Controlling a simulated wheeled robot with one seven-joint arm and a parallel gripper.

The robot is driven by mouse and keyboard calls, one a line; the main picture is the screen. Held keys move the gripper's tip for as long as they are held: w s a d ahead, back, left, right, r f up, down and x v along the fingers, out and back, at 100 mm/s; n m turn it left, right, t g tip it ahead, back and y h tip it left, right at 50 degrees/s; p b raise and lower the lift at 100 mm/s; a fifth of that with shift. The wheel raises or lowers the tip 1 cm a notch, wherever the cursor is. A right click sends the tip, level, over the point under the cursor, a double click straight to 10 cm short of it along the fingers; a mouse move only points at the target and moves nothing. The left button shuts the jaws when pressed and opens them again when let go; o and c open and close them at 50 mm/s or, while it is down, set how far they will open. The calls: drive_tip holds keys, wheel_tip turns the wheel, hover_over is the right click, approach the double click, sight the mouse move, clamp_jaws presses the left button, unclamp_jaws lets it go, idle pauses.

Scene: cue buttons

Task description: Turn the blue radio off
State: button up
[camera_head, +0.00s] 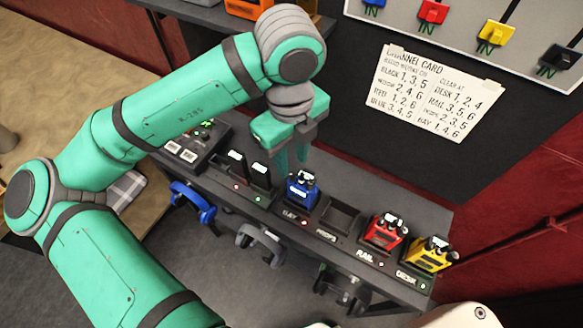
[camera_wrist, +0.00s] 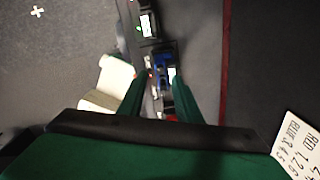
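The blue radio (camera_head: 302,194) stands upright in a bay of the dark charging shelf (camera_head: 270,207), with a small red light at its front label. My gripper (camera_head: 291,160) is above and slightly left of it, pointing down, with its fingers apart and nothing held. In the wrist view my gripper (camera_wrist: 160,100) shows two green fingers spread apart, with the blue radio (camera_wrist: 164,70) beyond the tips, between them. I see no contact with the radio. The radio's top shows pale parts, too small to read.
A red radio (camera_head: 385,232) and a yellow radio (camera_head: 430,254) stand to the right, past an empty bay (camera_head: 339,216). Two black radios are at left. A channel card (camera_head: 435,88) hangs on the dark wall; its blue line reads 3, 4, 5. Headsets hang below the shelf.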

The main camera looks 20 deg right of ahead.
sight(293, 174)
drive_tip(key=shift+f, duration=2.45)
clamp_jaws()
